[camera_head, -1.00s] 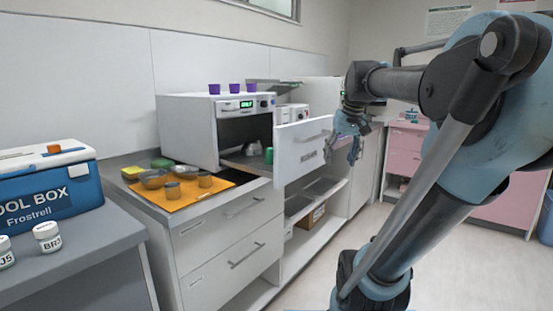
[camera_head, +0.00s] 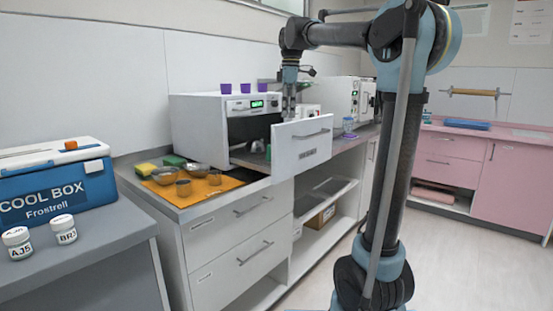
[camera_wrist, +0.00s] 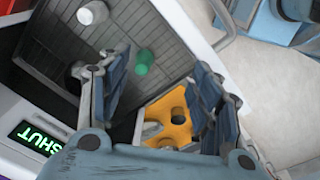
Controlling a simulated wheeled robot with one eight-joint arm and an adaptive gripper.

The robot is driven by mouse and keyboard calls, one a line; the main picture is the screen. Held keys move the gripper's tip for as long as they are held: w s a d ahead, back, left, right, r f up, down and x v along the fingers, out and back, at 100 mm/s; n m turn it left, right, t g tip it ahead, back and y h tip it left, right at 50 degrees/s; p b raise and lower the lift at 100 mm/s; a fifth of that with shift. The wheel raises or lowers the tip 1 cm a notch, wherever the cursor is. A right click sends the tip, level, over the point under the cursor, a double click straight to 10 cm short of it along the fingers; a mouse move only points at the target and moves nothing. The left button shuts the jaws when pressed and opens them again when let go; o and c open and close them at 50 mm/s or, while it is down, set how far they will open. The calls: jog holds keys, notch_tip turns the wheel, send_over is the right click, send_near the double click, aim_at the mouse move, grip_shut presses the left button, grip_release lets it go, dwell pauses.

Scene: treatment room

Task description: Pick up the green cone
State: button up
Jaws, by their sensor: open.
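The green cone (camera_wrist: 144,62) stands on a grey ribbed surface in the wrist view, seen from above. In the head view only a small part of it shows (camera_head: 268,152), beside the left edge of a pulled-out white drawer front. My gripper (camera_wrist: 163,64) is open and empty above that surface, its blue-grey fingers apart to the left and right, with the cone between them in the picture but farther off. In the head view my gripper (camera_head: 289,102) points down behind the drawer front (camera_head: 301,140), its tips hidden.
A white cylinder (camera_wrist: 93,12) stands near the cone. A white appliance (camera_head: 198,130) with a lit green display and purple cups on top is at left. An orange mat (camera_head: 207,196) holds bowls and cups. A cool box (camera_head: 60,185) and two labelled jars stand in front.

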jog(key=a+f, duration=0.1)
jog(key=f, duration=0.4)
jog(key=a+f+n, duration=0.1)
jog(key=f, duration=0.5)
jog(key=a+f+n, duration=0.1)
jog(key=f, duration=0.5)
jog(key=shift+a+f, duration=0.1)
jog(key=shift+f, duration=0.1)
jog(key=shift+w, duration=0.1)
grip_shut()
grip_release()
